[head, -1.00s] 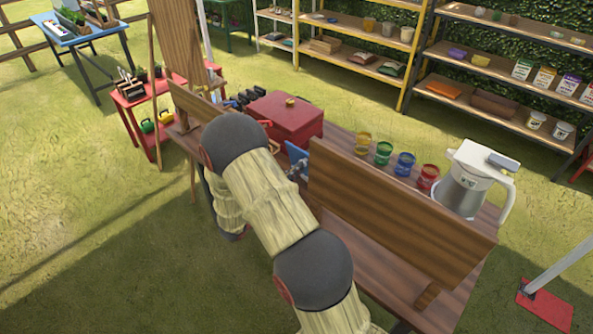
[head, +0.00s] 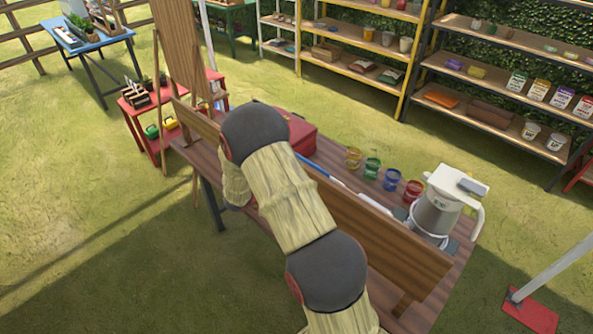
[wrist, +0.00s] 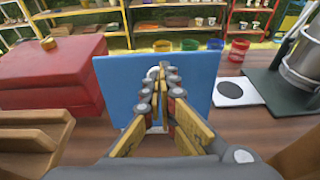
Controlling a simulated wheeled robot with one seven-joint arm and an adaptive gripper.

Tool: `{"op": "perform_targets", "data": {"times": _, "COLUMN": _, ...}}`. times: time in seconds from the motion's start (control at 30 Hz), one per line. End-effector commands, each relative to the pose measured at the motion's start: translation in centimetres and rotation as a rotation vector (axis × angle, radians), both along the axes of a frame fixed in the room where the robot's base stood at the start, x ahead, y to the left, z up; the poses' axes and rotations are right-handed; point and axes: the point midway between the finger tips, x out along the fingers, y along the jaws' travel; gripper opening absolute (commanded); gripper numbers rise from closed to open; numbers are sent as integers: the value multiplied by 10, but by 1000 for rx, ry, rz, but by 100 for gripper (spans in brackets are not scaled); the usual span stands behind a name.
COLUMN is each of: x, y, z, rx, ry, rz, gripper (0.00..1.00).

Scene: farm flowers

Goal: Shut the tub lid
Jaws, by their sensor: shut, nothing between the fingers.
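A flat blue panel (wrist: 110,80) stands upright in the wrist view, directly ahead of my gripper (wrist: 160,78); it looks like the raised tub lid. In the head view, a thin blue strip (head: 318,167) beside my arm may be its edge. My gripper is shut and empty, its fingertips in front of the panel's middle. A pale handle-like piece shows around the fingertips; I cannot tell whether they touch it. The tub body is not clearly visible. My arm hides my gripper in the head view.
A red box (wrist: 55,75) stands left of the panel. Several paint jars (head: 372,168) line the far side of the wooden bench (head: 440,275). A white and grey jug-like machine (head: 437,212) stands at the right. A raised wooden board (head: 370,235) runs along the near side.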

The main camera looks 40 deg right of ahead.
Motion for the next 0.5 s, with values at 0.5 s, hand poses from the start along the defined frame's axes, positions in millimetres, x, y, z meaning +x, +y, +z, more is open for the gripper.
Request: {"op": "perform_targets", "data": {"times": 0.5, "x": 4, "y": -61, "z": 9, "rx": 407, "ry": 31, "rz": -3, "gripper": 0}}
